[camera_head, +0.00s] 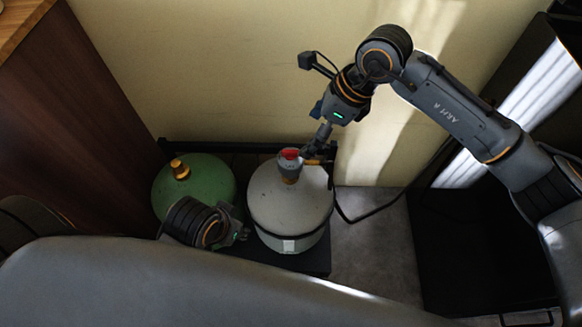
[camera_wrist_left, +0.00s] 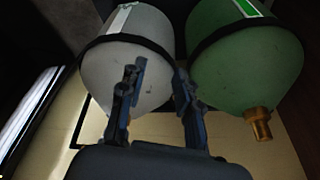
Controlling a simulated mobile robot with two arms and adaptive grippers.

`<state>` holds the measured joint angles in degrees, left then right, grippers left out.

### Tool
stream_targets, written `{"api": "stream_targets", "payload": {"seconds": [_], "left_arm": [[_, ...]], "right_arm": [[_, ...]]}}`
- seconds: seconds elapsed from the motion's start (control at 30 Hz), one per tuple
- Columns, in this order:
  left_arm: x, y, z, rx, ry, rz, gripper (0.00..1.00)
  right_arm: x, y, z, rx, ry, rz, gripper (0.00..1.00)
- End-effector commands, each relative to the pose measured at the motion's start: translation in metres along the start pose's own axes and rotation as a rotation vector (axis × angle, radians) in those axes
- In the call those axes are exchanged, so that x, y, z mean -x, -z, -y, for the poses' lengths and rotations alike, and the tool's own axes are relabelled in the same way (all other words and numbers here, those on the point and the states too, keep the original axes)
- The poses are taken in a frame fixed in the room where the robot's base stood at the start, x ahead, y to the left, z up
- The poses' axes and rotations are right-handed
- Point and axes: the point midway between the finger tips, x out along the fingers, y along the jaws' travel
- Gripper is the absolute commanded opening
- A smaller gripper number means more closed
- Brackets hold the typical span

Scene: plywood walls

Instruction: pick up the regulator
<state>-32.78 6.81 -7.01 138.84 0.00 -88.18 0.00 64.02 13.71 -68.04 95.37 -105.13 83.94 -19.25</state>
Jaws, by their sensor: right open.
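The regulator (camera_head: 289,164), with a red top, sits on top of the grey cylinder (camera_head: 290,212). My right gripper (camera_head: 309,150) reaches down from the upper right with its fingertips close beside the regulator's right side. It is open; I cannot tell whether a finger touches the regulator. My left gripper (camera_head: 243,232) is low at the left side of the grey cylinder. In the left wrist view its two fingers (camera_wrist_left: 158,88) are spread apart with nothing held between them, and the grey cylinder (camera_wrist_left: 150,55) is behind them. The regulator is mostly hidden there.
A green cylinder (camera_head: 215,183) with a brass valve (camera_head: 179,169) stands left of the grey one, in front of a dark rail. A dark hose (camera_head: 372,217) runs to the right.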

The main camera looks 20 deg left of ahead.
Motion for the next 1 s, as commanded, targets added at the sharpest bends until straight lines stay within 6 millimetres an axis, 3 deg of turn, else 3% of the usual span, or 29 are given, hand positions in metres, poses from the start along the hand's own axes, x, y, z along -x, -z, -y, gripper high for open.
{"api": "stream_targets", "payload": {"seconds": [0.2, 0.4, 0.77, 1.0], "left_arm": [[0.012, -0.001, 0.001, 0.001, 0.002, -0.009, 0.33], [0.006, -0.003, 0.000, 0.001, 0.002, -0.008, 0.33], [0.001, -0.004, 0.000, 0.001, 0.002, -0.008, 0.33], [-0.006, -0.005, 0.000, 0.000, 0.001, -0.012, 0.33]], "right_arm": [[-0.030, 0.006, 0.002, 0.024, 0.019, -0.035, 0.88], [-0.068, 0.007, 0.003, 0.021, 0.019, -0.031, 0.88], [-0.095, 0.008, 0.004, 0.020, 0.019, -0.029, 0.88], [-0.130, 0.011, 0.006, 0.019, 0.018, -0.028, 0.88]]}}
